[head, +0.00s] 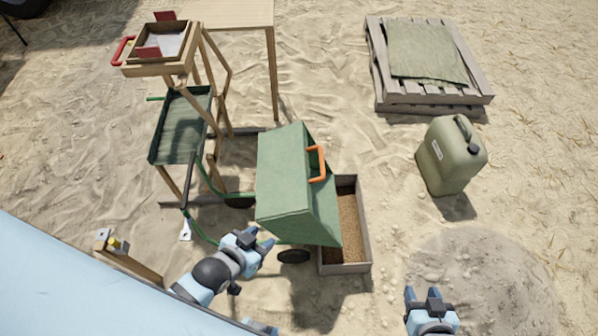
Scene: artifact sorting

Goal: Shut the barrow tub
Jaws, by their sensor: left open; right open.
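The green barrow tub (285,182) stands in the middle of the head view, tipped to the right over a wooden box of brown soil. An orange handle (317,164) sits on its upper right face. My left gripper (262,243) is open just below the tub's lower left edge, close to the barrow's frame; I cannot tell whether it touches. My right gripper (424,294) is open and empty over the sand at the bottom right, apart from the tub.
The wooden soil box (362,232) lies right of the tub. A wooden sieve stand with a green chute (182,125) is at the left. A jerrycan (450,157) and a pallet with a cloth (432,98) stand at the right. A sand mound (490,275) lies at the lower right.

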